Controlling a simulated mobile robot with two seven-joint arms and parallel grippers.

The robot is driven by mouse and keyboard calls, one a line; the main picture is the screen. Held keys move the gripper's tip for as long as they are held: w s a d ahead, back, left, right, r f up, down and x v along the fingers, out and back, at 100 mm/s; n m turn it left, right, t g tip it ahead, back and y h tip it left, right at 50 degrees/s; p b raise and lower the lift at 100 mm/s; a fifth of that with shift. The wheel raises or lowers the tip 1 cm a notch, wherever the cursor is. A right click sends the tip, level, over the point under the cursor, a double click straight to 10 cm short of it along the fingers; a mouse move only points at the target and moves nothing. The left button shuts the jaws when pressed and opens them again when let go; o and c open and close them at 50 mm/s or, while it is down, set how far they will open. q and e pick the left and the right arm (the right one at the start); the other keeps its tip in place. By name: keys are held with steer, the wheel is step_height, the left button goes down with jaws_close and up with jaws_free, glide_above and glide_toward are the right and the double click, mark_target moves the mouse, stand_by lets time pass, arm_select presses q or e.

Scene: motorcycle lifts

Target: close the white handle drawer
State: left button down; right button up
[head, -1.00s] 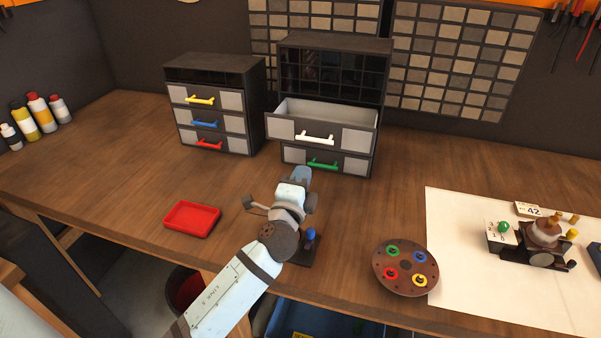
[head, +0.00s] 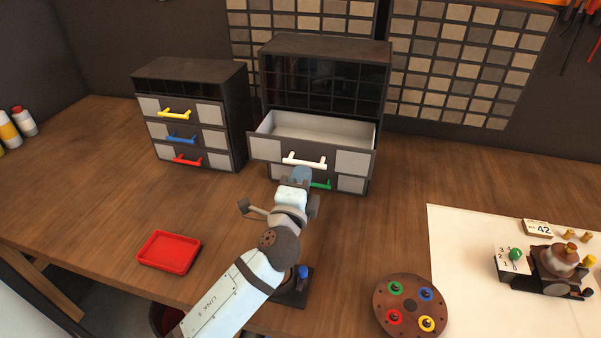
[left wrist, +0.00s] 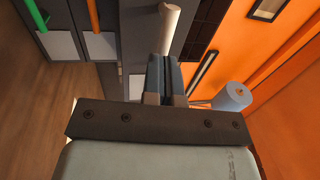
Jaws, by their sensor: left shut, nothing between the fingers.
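The white handle (head: 304,161) is on the front of the upper drawer (head: 265,146) of the right cabinet. This drawer stands pulled out, with its pale empty inside showing. My left gripper (head: 298,176) is shut and empty, just in front of and below the white handle. In the left wrist view the closed fingers (left wrist: 165,78) point at a pale bar, the white handle (left wrist: 170,28), with its near end close to the tips. I cannot tell whether they touch. My right gripper is not in view.
The green-handled drawer (head: 351,184) below is partly hidden by my left gripper. The left cabinet (head: 240,115) has yellow, blue and red handles. A red tray (head: 168,251), a round brown palette (head: 411,306) and a model engine (head: 553,268) stand on the table.

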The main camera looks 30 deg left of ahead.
mark_target(315, 145)
arm_select(q)
steer(key=shift+w, duration=0.2)
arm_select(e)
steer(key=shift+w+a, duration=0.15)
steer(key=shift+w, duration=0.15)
arm_select(q)
steer(key=shift+r, duration=0.1)
steer(key=x, duration=0.3)
steer(key=f+x, duration=0.1)
steer(key=x, duration=0.3)
steer(key=f+x, duration=0.1)
steer(key=x, duration=0.3)
steer(key=shift+w+a+f+b, duration=0.1)
steer(key=shift+w+f+b, duration=0.05)
steer(key=shift+w+b, duration=0.2)
steer(key=shift+w+a, duration=0.1)
steer(key=shift+w, duration=0.1)
steer(key=shift+r, duration=0.4)
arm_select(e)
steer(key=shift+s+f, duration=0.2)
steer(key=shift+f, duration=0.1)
arm_select(q)
steer(key=shift+a+r, duration=0.1)
steer(key=shift+s, duration=0.1)
